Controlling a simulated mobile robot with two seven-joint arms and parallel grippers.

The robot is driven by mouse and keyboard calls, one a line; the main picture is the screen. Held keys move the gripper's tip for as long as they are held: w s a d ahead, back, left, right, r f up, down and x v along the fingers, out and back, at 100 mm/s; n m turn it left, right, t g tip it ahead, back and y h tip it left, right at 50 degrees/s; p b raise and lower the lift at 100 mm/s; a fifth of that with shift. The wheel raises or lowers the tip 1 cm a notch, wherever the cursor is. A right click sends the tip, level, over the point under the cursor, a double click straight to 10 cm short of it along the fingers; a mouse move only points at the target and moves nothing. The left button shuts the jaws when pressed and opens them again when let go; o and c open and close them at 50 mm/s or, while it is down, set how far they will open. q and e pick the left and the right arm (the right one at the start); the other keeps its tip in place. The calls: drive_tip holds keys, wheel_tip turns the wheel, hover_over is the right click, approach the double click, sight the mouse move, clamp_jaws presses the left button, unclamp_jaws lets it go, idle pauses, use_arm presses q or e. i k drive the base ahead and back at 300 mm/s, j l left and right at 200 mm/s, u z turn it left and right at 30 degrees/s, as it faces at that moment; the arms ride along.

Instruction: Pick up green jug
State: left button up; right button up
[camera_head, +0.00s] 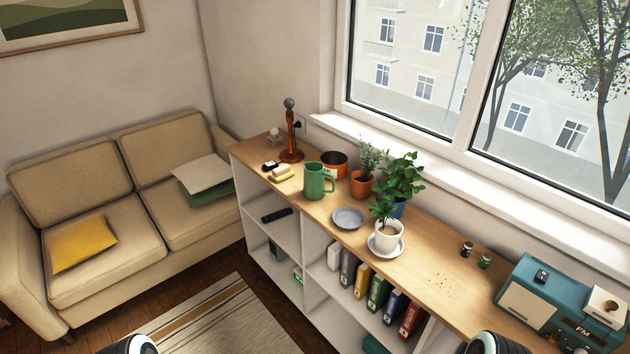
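The green jug (315,182) stands upright on the wooden top of the low shelf unit, toward its far left part. Its handle points right. Parts of my two arms show at the bottom edge of the picture, one left of centre and one to the right. The fingers of both grippers are out of view, and neither arm is near the jug.
A white cup (389,236) and teal radio (555,300) stand further right. A sofa (100,215) is left.

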sight(314, 175)
drive_tip(key=i+j+z, duration=0.1)
drive_tip(key=z, duration=0.3)
drive_tip(key=i+j+z, duration=0.1)
drive_tip(key=z, duration=0.3)
drive_tip(key=j+z, duration=0.4)
drive_tip(key=i+j+z, duration=0.2)
drive_tip(key=j, duration=0.3)
drive_tip(key=j+z, duration=0.2)
drive_tip(key=j, duration=0.3)
